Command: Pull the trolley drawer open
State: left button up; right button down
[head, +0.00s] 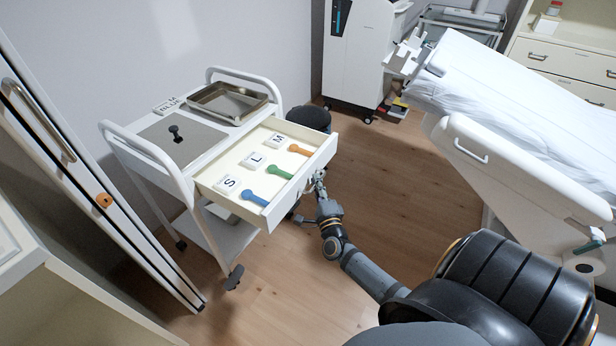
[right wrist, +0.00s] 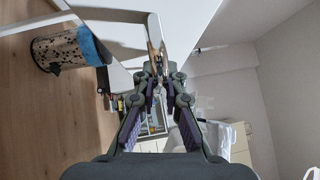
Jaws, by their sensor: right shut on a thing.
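The white trolley (head: 118,143) stands at the left of the head view. Its drawer (head: 302,189) is pulled well out toward the lower right. Inside the drawer lie a blue (head: 255,197), a green (head: 279,171) and an orange (head: 299,150) piece, beside cards marked S, L and M. My right gripper (head: 318,181) is at the drawer's front face. The grip is mostly hidden in the head view. My left gripper is not in view.
A metal tray (head: 228,103) and a dark knobbed item (head: 176,133) are on the trolley top. A dark round bin (head: 308,118) stands behind the drawer. The white couch (head: 520,150) is at the right. Wooden floor (head: 385,175) is open between.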

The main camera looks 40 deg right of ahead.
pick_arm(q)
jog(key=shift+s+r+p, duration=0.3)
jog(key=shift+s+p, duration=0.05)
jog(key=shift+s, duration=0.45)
pick_arm(e)
jog(key=shift+s+d, duration=0.35)
jog(key=shift+s, duration=0.55)
jog(key=shift+s+d, duration=0.35)
jog(key=shift+s, duration=0.5)
jog(key=shift+f, duration=0.1)
jog(key=c, duration=1.7)
grip_release()
jog(key=v, duration=1.2)
